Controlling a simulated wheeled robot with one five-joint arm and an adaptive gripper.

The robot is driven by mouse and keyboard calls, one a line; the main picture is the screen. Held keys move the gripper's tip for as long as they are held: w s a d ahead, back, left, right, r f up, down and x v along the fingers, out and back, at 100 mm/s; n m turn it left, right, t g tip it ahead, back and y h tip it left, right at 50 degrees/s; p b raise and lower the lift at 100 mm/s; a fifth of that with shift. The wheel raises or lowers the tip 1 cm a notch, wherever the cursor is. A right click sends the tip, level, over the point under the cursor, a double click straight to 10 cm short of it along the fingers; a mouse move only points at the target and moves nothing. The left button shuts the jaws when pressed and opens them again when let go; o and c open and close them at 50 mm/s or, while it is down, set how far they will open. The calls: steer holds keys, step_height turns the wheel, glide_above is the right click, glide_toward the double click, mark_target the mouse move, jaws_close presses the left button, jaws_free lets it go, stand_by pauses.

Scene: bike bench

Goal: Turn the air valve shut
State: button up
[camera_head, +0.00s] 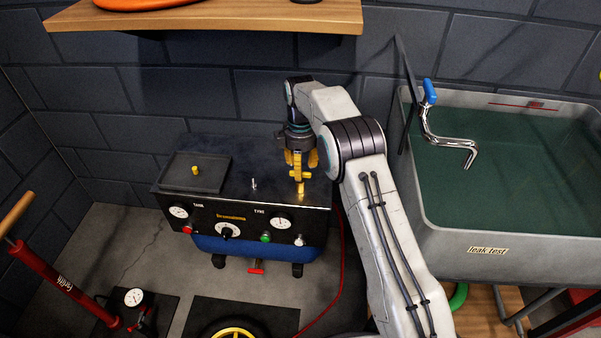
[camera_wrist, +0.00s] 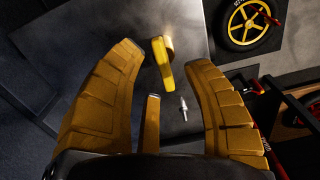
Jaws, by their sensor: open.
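The air valve appears to be the yellow valve (camera_head: 300,187) standing on the top right of the dark compressor unit (camera_head: 205,147). In the wrist view, its yellow handle (camera_wrist: 163,62) lies between my finger tips, with a brassy rounded part beside it. My gripper (camera_head: 299,158) points down right above the valve and partly hides it. In the wrist view, my gripper (camera_wrist: 165,60) has its yellow fingers spread, one on each side of the handle, with gaps visible. Whether any finger touches the handle cannot be told.
A small silver toggle (camera_head: 254,184) stands left of the valve. A black tray (camera_head: 212,172) with a small yellow piece is farther left. A wooden shelf (camera_head: 220,17) hangs above.

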steer(key=shift+f, duration=1)
steer(key=shift+c, duration=0.3)
jaws_close()
